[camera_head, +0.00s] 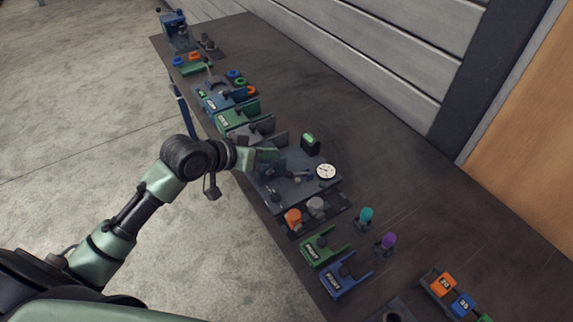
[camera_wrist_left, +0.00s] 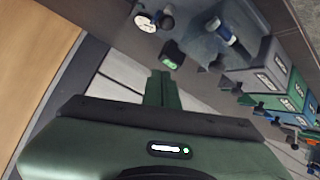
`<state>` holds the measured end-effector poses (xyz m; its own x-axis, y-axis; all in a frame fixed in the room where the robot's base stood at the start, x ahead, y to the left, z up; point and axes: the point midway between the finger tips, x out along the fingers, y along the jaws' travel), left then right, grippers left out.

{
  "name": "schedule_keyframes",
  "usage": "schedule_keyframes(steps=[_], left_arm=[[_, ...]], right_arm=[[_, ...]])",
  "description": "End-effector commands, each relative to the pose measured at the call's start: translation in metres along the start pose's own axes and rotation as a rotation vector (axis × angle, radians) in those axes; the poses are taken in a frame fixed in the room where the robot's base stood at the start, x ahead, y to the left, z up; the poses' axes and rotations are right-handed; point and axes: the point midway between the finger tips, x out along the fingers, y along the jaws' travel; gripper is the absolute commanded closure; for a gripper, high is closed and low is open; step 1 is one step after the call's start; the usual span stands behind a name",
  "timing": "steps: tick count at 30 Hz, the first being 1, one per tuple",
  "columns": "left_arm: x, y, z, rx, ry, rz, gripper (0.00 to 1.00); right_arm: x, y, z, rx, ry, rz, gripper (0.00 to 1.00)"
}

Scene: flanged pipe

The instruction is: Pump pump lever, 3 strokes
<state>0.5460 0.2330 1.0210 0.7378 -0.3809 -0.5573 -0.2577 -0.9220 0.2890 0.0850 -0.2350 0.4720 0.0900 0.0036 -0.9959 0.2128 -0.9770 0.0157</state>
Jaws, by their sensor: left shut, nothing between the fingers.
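My left gripper (camera_head: 268,155) reaches in from the left over the near edge of the bench, above a grey plate unit (camera_head: 300,190). In the left wrist view its green fingers (camera_wrist_left: 163,90) are shut with nothing between them. The grey unit carries a round white gauge (camera_head: 326,171), which also shows in the wrist view (camera_wrist_left: 147,22). I cannot tell for sure whether this rod is the pump lever. My gripper hides part of the unit in the head view. My right gripper is not in view.
A small black box with a green display (camera_head: 310,141) stands behind the unit. Green (camera_head: 237,118) and blue (camera_head: 344,278) labelled holders line the bench edge. Teal (camera_head: 365,215) and purple (camera_head: 388,240) pegs stand to the right. The bench's back strip is mostly clear.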

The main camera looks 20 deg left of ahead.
Motion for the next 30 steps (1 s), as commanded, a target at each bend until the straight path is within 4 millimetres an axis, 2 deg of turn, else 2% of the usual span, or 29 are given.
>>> schedule_keyframes(steps=[5, 8, 21, 24, 30], left_arm=[[0.004, 0.0, 0.0, -0.002, -0.001, 0.001, 1.0], [0.014, 0.0, 0.0, -0.003, -0.001, 0.0, 1.0], [0.103, 0.002, -0.001, -0.002, -0.003, 0.0, 1.0], [0.092, 0.001, 0.019, 0.0, -0.007, -0.002, 1.0], [0.087, 0.0, 0.035, 0.001, -0.002, -0.001, 1.0]], right_arm=[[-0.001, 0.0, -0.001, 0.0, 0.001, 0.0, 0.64], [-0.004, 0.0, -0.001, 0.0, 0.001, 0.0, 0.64], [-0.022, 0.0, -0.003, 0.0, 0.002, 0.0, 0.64], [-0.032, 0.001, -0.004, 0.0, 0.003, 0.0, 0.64], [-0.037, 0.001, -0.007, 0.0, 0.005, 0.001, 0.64]])
